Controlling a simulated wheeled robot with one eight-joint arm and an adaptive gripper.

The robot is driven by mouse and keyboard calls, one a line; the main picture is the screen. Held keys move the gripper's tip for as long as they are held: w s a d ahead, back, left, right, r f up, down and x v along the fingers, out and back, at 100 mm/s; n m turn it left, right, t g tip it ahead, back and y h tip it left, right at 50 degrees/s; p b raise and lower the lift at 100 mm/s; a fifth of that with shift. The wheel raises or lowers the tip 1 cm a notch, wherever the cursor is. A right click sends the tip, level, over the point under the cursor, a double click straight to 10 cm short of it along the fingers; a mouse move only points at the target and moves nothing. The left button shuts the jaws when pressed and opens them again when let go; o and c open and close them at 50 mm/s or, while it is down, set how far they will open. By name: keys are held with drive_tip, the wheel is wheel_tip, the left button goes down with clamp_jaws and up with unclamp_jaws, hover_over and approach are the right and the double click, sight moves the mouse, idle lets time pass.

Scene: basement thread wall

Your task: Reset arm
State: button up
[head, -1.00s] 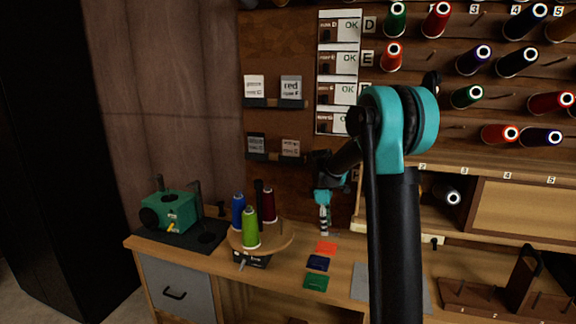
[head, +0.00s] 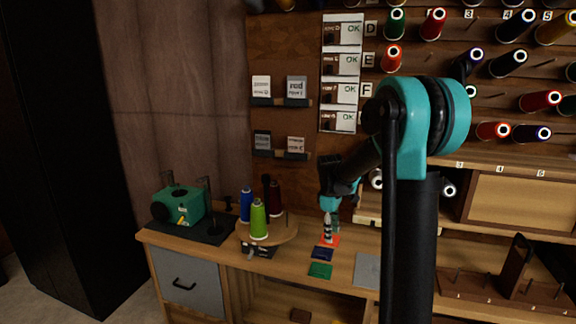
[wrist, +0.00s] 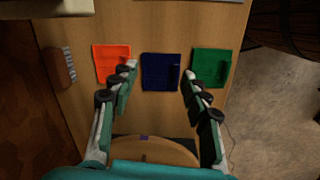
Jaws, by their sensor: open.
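My gripper (wrist: 160,80) is open and empty in the wrist view, its two fingers spread wide above the bench. An orange-red card (wrist: 112,63), a dark blue card (wrist: 160,72) and a green card (wrist: 211,67) lie in a row beyond and between the fingers. In the head view my gripper (head: 328,230) hangs over the bench near the orange-red card, with the dark blue card (head: 322,253) and green card (head: 320,271) in front. My teal and black arm hides part of the thread wall.
A round wooden turntable (head: 283,239) holds blue, green and dark red spools left of my gripper. A teal machine (head: 180,205) stands on a dark mat further left. A wooden peg stand (head: 515,275) sits at the right of the bench.

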drive_tip(key=s+d+m, duration=0.1)
drive_tip(key=s+m, duration=0.1)
drive_tip(key=s, duration=0.2)
drive_tip(key=s+f+m+t, duration=0.1)
drive_tip(key=s+m, duration=0.1)
drive_tip(key=s, duration=0.3)
drive_tip(key=s+d+m+t, duration=0.1)
drive_tip(key=s+m, duration=0.1)
drive_tip(key=s, duration=0.3)
drive_tip(key=shift+s+d+f+y, duration=0.1)
drive_tip(key=shift+d+f+y, duration=0.1)
drive_tip(key=shift+d+y, duration=0.15)
drive_tip(key=s+f+m+t, duration=0.1)
drive_tip(key=s+f+m, duration=0.1)
drive_tip(key=s, duration=0.4)
drive_tip(key=s+d+f+m+t, duration=0.1)
drive_tip(key=s+f+m, duration=0.2)
drive_tip(key=s, duration=0.3)
drive_tip(key=shift+m, duration=0.6)
drive_tip(key=shift+o, duration=0.3)
